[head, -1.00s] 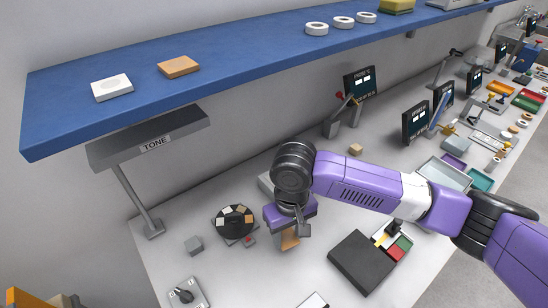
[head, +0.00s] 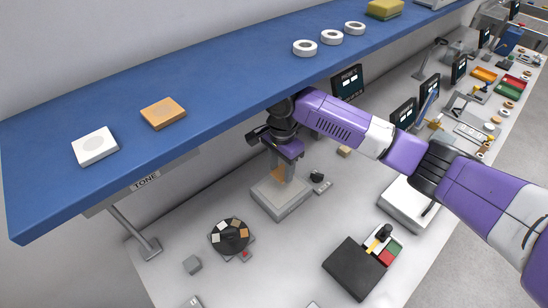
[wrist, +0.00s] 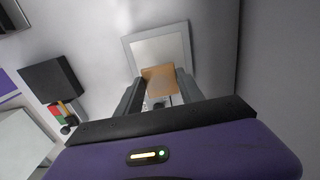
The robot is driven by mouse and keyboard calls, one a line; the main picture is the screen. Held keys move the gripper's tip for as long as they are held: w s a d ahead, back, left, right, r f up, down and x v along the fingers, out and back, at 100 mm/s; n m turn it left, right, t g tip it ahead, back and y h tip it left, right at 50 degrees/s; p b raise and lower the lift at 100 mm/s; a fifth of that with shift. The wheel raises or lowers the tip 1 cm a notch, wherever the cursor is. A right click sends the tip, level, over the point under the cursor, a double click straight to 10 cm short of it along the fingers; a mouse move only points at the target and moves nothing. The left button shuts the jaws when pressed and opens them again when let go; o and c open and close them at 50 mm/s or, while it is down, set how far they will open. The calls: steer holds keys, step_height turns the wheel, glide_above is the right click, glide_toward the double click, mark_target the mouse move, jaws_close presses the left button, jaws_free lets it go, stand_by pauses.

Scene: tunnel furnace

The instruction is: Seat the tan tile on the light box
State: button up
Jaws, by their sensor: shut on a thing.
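My gripper (head: 283,166) is shut on the tan tile (head: 277,174) and holds it over the pale grey box that I take to be the light box (head: 284,204). In the wrist view the tile (wrist: 158,79) sits between the two fingers (wrist: 160,97) and hides the near part of the box's pale square top (wrist: 130,44). The tile looks apart from the box, but the exact gap is hard to tell. My gripper hides part of the box's back in the head view.
The blue shelf (head: 205,115) overhangs close to my arm. A black round plate (head: 230,246) with several small tiles lies front left of the box. A small dark knob unit (head: 318,180) stands at its right. A black box (head: 354,268) lies front right.

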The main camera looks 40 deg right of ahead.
mark_target(281, 173)
steer(key=shift+w+d+f+b, duration=0.1)
steer(key=shift+d+f+b, duration=0.05)
steer(key=shift+f+b, duration=0.15)
step_height(281, 173, down, 3)
steer(key=b, duration=0.3)
steer(key=shift+b, duration=0.4)
steer(key=shift+r+p, duration=0.15)
steer(key=shift+p, duration=0.45)
steer(key=shift+f, duration=0.3)
steer(key=shift+f+b, duration=0.35)
steer(key=shift+f, duration=0.7)
steer(key=shift+f, duration=0.35)
steer(key=o, duration=1.4)
